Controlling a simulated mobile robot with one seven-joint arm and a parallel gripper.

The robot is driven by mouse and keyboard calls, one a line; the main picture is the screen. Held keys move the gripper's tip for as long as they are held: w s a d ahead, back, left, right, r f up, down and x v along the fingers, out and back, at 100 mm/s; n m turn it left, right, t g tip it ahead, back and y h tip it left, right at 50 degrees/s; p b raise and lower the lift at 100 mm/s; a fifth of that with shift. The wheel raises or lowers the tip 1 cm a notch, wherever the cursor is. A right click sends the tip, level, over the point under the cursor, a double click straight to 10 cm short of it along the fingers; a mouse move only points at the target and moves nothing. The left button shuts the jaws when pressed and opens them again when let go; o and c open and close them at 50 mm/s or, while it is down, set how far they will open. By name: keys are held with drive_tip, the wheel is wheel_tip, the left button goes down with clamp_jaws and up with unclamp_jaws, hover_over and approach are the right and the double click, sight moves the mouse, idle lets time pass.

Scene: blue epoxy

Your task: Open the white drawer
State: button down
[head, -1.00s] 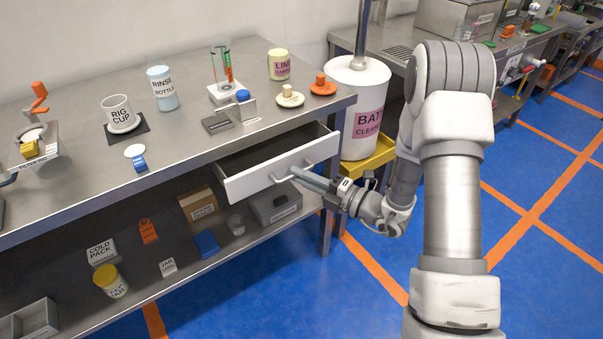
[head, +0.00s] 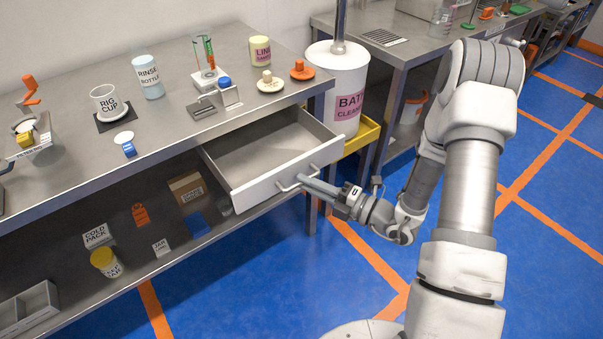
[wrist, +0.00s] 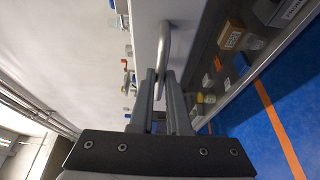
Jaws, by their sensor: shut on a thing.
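The white drawer (head: 281,187) stands pulled well out from under the steel bench top, and its empty grey inside (head: 262,153) shows in the head view. A bar handle (head: 300,182) runs across its front. In the wrist view the drawer front (wrist: 147,45) and the curved handle (wrist: 164,45) show, with the handle running down between the fingertips of my gripper (wrist: 161,75).
A lower shelf (head: 150,255) holds boxes and jars. A white canister (head: 336,90) stands right of the drawer. The blue floor in front is clear.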

drive_tip(key=shift+s+d, duration=0.65)
drive_tip(key=shift+s, duration=0.3)
drive_tip(key=c, duration=0.9)
unclamp_jaws()
drive_tip(key=p+v, duration=0.2)
drive_tip(key=v, duration=1.5)
drive_tip(key=shift+s+d+p, duration=0.15)
drive_tip(key=shift+p, duration=0.25)
